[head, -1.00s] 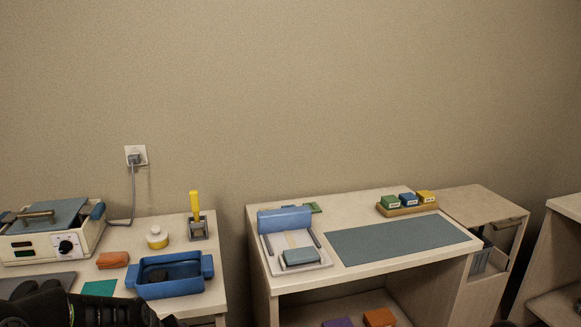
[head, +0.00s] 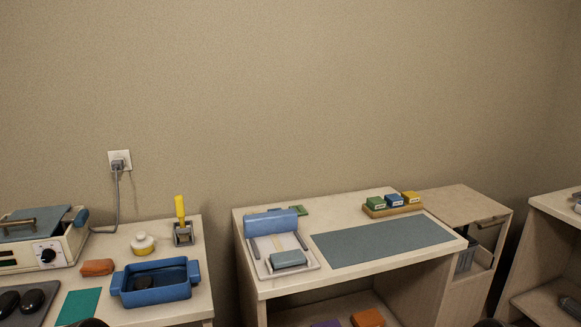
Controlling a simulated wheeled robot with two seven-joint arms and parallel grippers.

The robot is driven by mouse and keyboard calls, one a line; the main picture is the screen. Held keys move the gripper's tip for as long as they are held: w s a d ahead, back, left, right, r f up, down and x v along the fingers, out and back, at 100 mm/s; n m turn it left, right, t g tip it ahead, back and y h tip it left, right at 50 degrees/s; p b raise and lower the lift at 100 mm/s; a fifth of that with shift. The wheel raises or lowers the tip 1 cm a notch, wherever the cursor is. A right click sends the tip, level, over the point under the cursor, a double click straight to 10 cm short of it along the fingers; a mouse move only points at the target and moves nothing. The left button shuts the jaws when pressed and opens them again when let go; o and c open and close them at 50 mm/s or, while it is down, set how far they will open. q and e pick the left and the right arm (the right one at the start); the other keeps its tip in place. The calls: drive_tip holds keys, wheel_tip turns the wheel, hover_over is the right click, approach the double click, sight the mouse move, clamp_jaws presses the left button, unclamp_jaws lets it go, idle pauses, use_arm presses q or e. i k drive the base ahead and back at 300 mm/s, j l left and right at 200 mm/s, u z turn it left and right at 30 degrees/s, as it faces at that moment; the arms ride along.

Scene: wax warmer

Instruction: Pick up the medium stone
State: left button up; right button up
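Two dark, smooth oval stones lie side by side on a dark grey mat (head: 22,320) at the lower left: a left stone (head: 8,302) and a right stone (head: 33,300). The left one is close to the picture edge. Another dark rounded shape (head: 143,281), perhaps a stone, lies inside the blue basin (head: 157,296). I cannot tell which is the medium one.
The left table also holds a wax warmer (head: 45,253), an orange block (head: 97,267), a teal sheet (head: 79,306), a yellow-and-white jar (head: 143,244) and a yellow-handled tool (head: 180,209). A gap separates it from the right desk (head: 290,283), which bears labelled coloured blocks (head: 393,200).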

sight(31, 300)
drive_tip(key=u, duration=1.55)
